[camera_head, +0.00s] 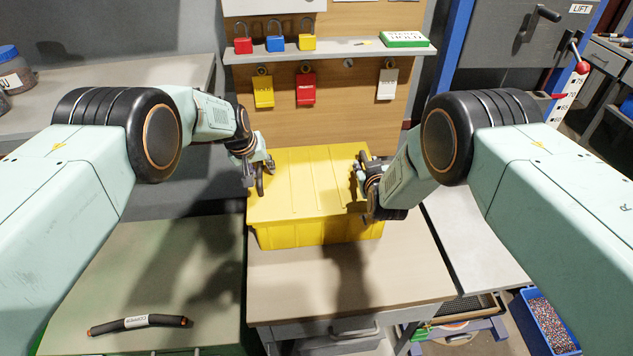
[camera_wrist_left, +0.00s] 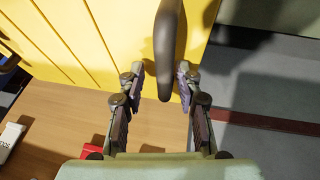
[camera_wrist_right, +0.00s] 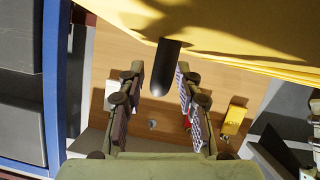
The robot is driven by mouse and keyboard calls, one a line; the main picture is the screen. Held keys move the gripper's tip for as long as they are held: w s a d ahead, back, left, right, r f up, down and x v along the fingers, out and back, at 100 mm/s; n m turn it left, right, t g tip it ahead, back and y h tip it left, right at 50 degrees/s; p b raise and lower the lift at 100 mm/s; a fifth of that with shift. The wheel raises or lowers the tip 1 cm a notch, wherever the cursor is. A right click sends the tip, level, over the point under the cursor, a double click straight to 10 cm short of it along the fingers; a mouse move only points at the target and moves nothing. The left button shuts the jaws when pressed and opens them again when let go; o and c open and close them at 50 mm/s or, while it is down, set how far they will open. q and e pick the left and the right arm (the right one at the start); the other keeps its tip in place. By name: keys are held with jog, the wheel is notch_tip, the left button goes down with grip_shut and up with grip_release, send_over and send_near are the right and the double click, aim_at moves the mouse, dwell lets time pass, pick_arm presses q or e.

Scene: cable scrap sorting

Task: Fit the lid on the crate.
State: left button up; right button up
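The yellow crate (camera_head: 318,235) stands on the table, with the yellow lid (camera_head: 308,180) lying over its top. I cannot tell whether the lid is fully seated. A dark handle (camera_head: 260,184) rises at the lid's left edge; another is at its right side, partly hidden by my gripper. My left gripper (camera_head: 262,168) is open at the left handle, which stands between its parted fingers in the left wrist view (camera_wrist_left: 168,55). My right gripper (camera_head: 364,180) is open at the right side, with the dark handle end (camera_wrist_right: 164,75) between its fingers in the right wrist view.
A shelf (camera_head: 350,48) with padlocks and a green-and-white box is on the back board; tags hang below. A black cable piece (camera_head: 138,323) lies on the left bench. A blue bin (camera_head: 548,320) stands low at right. The tabletop before the crate is clear.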

pick_arm(q)
jog(key=shift+s+a+r, duration=0.15)
jog(key=shift+a, duration=0.05)
pick_arm(e)
jog(key=shift+s+r, duration=0.15)
jog(key=shift+s, duration=0.05)
pick_arm(q)
jog(key=shift+r, duration=0.1)
pick_arm(e)
jog(key=shift+w+d, duration=0.1)
jog(key=shift+w, duration=0.05)
pick_arm(q)
jog(key=shift+r, duration=0.25)
pick_arm(e)
jog(key=shift+v, duration=0.8)
jog(key=v, duration=0.9)
jog(key=shift+s, duration=0.25)
pick_arm(q)
jog(key=v, duration=1.1)
jog(key=shift+s+r, duration=0.15)
jog(key=shift+s, duration=0.15)
pick_arm(e)
jog(key=shift+s+r, duration=0.25)
jog(key=shift+s, duration=0.35)
pick_arm(q)
jog(key=shift+w, duration=0.1)
pick_arm(e)
jog(key=shift+w+f, duration=0.1)
jog(key=shift+w, duration=0.05)
